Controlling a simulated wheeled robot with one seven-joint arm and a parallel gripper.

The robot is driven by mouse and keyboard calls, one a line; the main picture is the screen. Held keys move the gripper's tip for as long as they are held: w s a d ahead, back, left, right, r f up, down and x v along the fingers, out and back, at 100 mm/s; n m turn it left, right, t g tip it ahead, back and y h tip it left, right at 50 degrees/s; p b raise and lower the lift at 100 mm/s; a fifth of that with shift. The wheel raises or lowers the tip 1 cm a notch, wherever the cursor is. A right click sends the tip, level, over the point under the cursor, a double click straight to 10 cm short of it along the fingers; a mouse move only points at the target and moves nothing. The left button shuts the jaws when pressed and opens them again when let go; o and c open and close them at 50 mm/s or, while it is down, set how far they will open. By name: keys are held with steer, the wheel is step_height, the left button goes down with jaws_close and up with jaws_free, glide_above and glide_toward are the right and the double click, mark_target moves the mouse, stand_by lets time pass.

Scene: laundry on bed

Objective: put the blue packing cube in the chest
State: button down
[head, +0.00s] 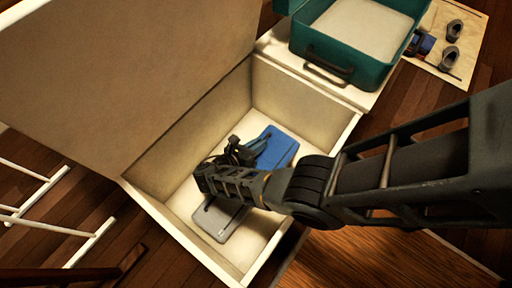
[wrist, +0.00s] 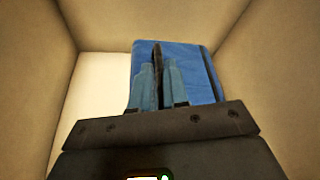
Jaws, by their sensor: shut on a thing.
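The chest (head: 171,243) is a cream box with its lid (head: 110,75) raised at the left. My gripper (head: 250,148) is down inside the chest, over its floor. The blue packing cube (head: 280,147) is in the chest beyond my gripper; it also shows in the wrist view (wrist: 200,62). In the wrist view the two bluish fingers of my gripper (wrist: 157,80) are close together on a thin dark part in front of the cube's blue face. My arm covers part of the chest's right side.
A grey flat item (head: 218,222) lies on the chest floor near the front. An open teal suitcase (head: 345,70) stands beyond the chest's far right edge. A board with grey shoes (head: 452,45) lies at the far right. White rails (head: 50,225) stand at the left.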

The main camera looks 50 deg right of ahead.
steer(key=shift+f+b, duration=1.7)
steer(key=shift+f, duration=0.7)
steer(key=shift+r, duration=0.1)
steer(key=c, duration=1.1)
jaws_free()
steer(key=shift+p+v, duration=0.65)
steer(key=shift+v, duration=3.1)
